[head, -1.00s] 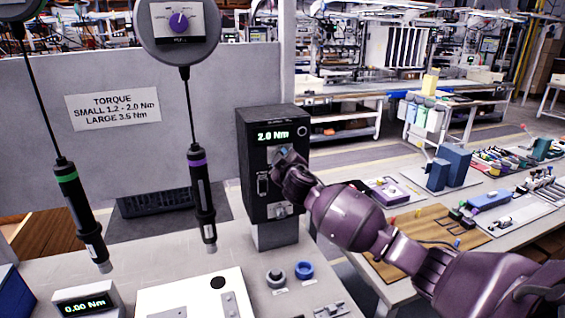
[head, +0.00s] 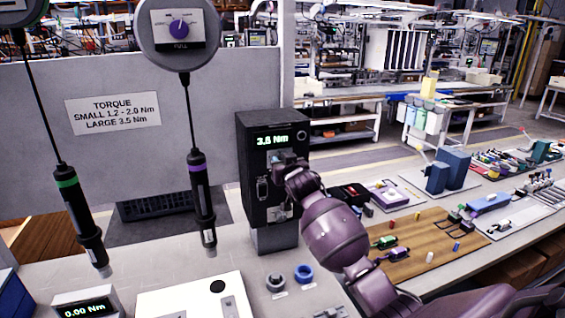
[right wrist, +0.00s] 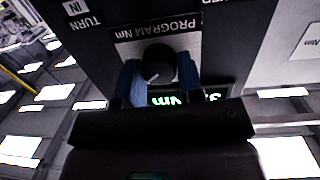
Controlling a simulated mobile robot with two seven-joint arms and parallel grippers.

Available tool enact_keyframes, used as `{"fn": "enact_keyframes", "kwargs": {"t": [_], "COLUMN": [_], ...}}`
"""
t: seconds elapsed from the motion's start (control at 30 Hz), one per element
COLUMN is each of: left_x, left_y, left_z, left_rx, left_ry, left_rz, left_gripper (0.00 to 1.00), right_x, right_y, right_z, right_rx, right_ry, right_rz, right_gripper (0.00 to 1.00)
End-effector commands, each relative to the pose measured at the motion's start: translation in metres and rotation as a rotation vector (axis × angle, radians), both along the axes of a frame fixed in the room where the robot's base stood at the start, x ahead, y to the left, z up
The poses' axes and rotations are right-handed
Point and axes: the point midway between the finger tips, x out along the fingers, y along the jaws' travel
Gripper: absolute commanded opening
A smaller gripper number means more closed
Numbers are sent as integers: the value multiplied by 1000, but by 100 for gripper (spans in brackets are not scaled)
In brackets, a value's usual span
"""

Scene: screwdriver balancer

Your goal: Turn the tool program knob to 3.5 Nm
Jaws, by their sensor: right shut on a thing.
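The black controller box (head: 258,225) stands upright on the bench, and its green display (head: 271,139) reads 3.5 Nm. The program knob (right wrist: 158,64) is round and black, on a light plate marked PROGRAM Nm (right wrist: 150,32) in the right wrist view. My right gripper (right wrist: 159,72) has its blue fingers on both sides of the knob and is shut on it. In the head view my right gripper (head: 283,160) hides the knob. The display (right wrist: 182,98) is partly hidden by my gripper in the right wrist view. My left gripper is not in view.
Two screwdrivers, one green-banded (head: 80,222) and one purple-banded (head: 201,200), hang from balancers left of the box. A torque sign (head: 113,110) is on the grey panel. A grey ring (head: 275,281) and a blue ring (head: 303,273) are on the bench in front.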

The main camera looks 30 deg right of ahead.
Motion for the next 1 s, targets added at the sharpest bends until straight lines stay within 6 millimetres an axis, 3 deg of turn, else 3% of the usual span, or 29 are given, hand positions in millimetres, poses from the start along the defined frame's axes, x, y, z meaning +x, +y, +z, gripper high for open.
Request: {"fn": "enact_keyframes", "kwargs": {"t": [0.7,0.73,0.77,1.0], "left_x": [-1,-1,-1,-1], "left_y": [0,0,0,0], "left_z": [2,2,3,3], "left_rx": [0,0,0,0], "left_ry": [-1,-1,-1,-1], "left_rz": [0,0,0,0], "left_gripper": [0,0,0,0], "right_x": [0,0,0,0], "right_y": [-1,-1,0,0], "right_z": [1,1,1,1], "right_rx": [73,72,72,71], "right_ry": [-19,-19,-19,-19], "right_rz": [-1,0,0,0], "right_gripper": [11,40,44,46]}}
